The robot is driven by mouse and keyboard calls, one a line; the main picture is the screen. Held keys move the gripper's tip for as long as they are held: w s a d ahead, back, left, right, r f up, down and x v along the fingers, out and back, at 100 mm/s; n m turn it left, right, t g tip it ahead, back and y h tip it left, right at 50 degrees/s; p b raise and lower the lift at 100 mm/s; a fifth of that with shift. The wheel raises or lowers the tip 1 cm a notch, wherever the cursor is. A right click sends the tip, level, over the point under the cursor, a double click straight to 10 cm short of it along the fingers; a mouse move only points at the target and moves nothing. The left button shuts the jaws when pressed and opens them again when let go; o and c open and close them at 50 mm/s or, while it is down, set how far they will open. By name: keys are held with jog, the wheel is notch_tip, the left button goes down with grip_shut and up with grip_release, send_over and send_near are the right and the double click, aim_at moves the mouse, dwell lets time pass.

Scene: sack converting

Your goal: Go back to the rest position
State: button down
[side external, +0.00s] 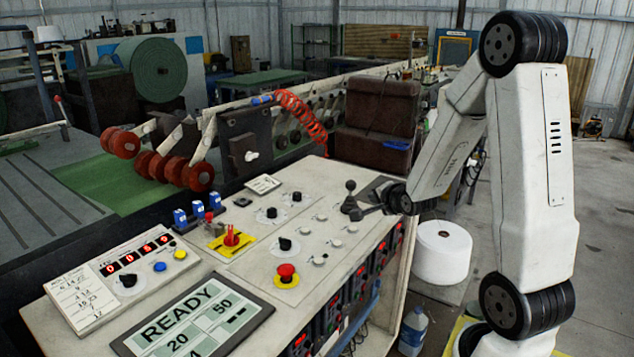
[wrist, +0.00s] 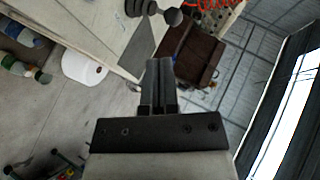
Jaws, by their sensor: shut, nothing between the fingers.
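My gripper (side external: 362,213) is at the right edge of the control console, low over its top and close beside the black ball-topped lever (side external: 350,187). In the side external view it is small and dark, and I cannot tell whether it touches the lever. In the wrist view the two fingers of my gripper (wrist: 160,64) are together with nothing between them. The lever's ball knob (wrist: 173,16) shows just beyond the fingertips, apart from them in the picture. The lever stands on a dark plate (wrist: 136,50).
The console top (side external: 225,275) carries knobs, a red emergency button (side external: 286,272) and a screen (side external: 195,318) reading READY. A white roll (side external: 442,252) and a water bottle (side external: 412,330) stand on the floor beside it. A brown box-like seat (side external: 375,125) is behind. Floor at right is open.

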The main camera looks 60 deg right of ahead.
jog(key=a+f+n+g+y, duration=0.1)
jog(key=a+n, duration=0.2)
jog(key=a, duration=0.1)
jog(key=a+f+n+g+y, duration=0.1)
jog(key=a+n+y, duration=0.1)
jog(key=a, duration=0.3)
jog(key=w+a+f+n+g+y, duration=0.1)
jog(key=a+n, duration=0.4)
jog(key=shift+f+y, duration=0.3)
jog(key=shift+y, duration=0.1)
jog(key=s+a+f+n+g+y, duration=0.1)
jog(key=s+a+n+g, duration=0.4)
jog(key=a+n, duration=0.6)
jog(key=shift+s+a+f+y, duration=0.3)
jog(key=shift+s+a+y, duration=0.5)
jog(key=shift+s, duration=0.3)
dwell(0.4)
